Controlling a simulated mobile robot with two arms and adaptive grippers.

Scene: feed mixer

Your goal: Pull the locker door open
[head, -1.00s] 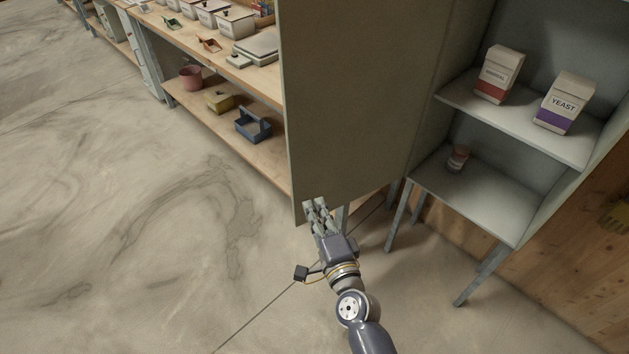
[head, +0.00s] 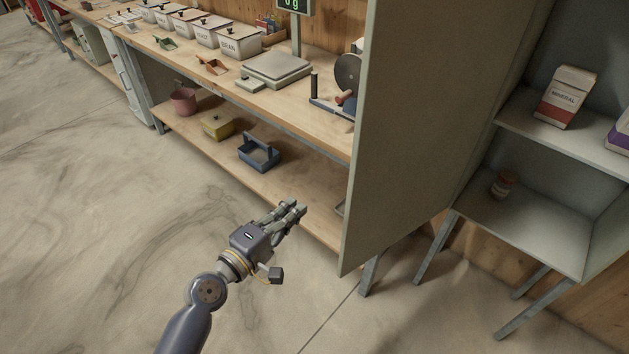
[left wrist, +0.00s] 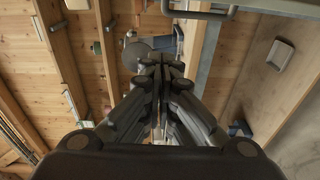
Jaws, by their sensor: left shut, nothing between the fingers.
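The locker door (head: 415,130) is a tall grey-green panel standing swung out from the locker (head: 515,215), whose shelves are open to view. My left gripper (head: 298,208) is to the left of the door's lower free edge, apart from it, over the floor. Its fingers are together and hold nothing. In the left wrist view the closed fingers (left wrist: 160,75) point away from the camera, and I cannot make out the door there. No handle shows on the door face. My right gripper is not in view.
A workbench (head: 210,65) with labelled bins and a scale (head: 276,70) runs behind the door. Its lower shelf (head: 180,125) holds a blue caddy (head: 258,152). The locker holds a mineral box (head: 566,97) and a small jar (head: 503,184). The floor at left is clear.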

